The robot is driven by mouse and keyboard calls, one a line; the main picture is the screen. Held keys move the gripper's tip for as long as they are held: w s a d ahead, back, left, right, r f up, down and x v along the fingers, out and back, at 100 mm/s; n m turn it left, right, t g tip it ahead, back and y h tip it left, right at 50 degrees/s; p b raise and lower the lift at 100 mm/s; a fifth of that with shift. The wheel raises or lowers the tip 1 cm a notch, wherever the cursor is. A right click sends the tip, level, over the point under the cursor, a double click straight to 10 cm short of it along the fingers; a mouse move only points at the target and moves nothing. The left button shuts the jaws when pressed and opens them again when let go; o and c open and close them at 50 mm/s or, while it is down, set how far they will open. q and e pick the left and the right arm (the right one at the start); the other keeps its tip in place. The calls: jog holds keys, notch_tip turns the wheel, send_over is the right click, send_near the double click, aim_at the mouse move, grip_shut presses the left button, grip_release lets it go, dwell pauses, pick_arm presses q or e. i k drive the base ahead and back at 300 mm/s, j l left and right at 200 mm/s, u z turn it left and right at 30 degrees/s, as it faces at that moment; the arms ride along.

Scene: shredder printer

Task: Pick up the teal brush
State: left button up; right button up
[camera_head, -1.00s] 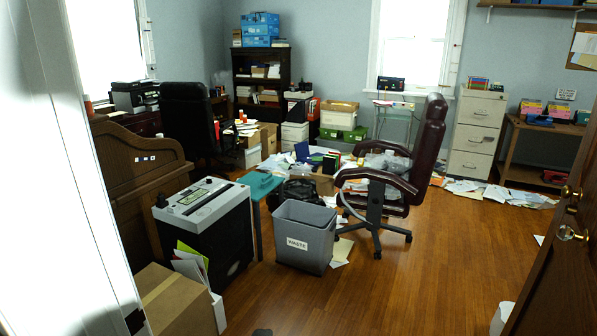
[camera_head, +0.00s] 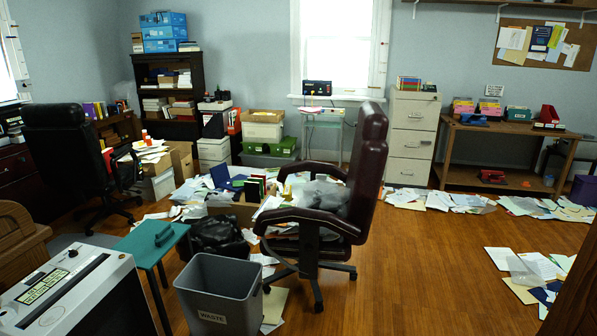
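No other thing that is clearly a teal brush shows. Neither of my grippers is in view.
A shredder (camera_head: 80,290) stands at the front left. A grey waste bin (camera_head: 222,300) and a black bag (camera_head: 217,237) stand right of the teal table. A maroon chair (camera_head: 330,200) stands mid-room. Papers (camera_head: 530,270) litter the floor; front right-centre floor is open.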

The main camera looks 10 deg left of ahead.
aim_at(165, 233)
jog(key=i+j, duration=0.2)
jog(key=i, duration=0.25)
jog(key=i+j, duration=0.2)
jog(key=i, duration=0.25)
jog(key=i+j+u, duration=0.1)
jog(key=i, duration=0.35)
jog(key=i+j, duration=0.25)
jog(key=i, duration=0.25)
